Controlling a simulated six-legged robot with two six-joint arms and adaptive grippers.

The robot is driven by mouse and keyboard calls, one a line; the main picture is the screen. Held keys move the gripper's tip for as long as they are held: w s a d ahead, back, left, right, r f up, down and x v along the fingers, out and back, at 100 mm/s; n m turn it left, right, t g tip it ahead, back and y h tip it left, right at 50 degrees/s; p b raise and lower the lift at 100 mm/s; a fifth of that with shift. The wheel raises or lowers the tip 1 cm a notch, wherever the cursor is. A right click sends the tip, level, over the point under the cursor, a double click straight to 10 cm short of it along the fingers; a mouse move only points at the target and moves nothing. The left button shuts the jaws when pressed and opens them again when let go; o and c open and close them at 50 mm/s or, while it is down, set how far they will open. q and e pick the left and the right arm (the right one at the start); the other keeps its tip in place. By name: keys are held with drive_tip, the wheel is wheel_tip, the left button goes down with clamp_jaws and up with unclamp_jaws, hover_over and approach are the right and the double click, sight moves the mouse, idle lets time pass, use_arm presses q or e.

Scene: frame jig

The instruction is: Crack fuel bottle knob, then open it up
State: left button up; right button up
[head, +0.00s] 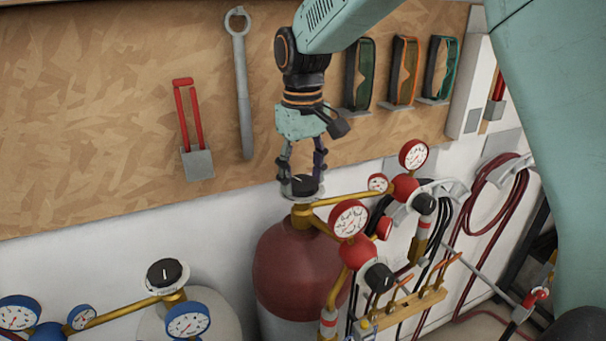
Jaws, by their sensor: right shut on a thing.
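The fuel bottle (287,262) is a dark red cylinder low in the middle of the head view, with a brass valve on top. Its black knob (303,187) sits upright on that valve. My right gripper (302,180) points straight down from above, with its fingers on either side of the knob, shut on it. A light pointer line shows on the knob top between the fingers. The red regulator with its white gauges (348,219) is attached to the right of the valve. My left gripper is not in view.
A pale bottle (207,318) with a black knob (167,274) and blue gauges (187,321) stands at lower left. A wooden tool board (110,110) holds a wrench (242,90), red-handled tool (188,120) and goggles (404,72). Hoses (480,195) and a torch rack (408,306) are at right.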

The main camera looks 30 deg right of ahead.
sight(301, 181)
drive_tip(key=shift+n, duration=0.6)
drive_tip(key=o, duration=1.1)
drive_tip(key=shift+w+f, duration=0.1)
drive_tip(key=shift+w, duration=0.15)
drive_tip(key=shift+o, duration=0.2)
drive_tip(key=shift+s, duration=0.15)
wheel_tip(301, 181, up, 12)
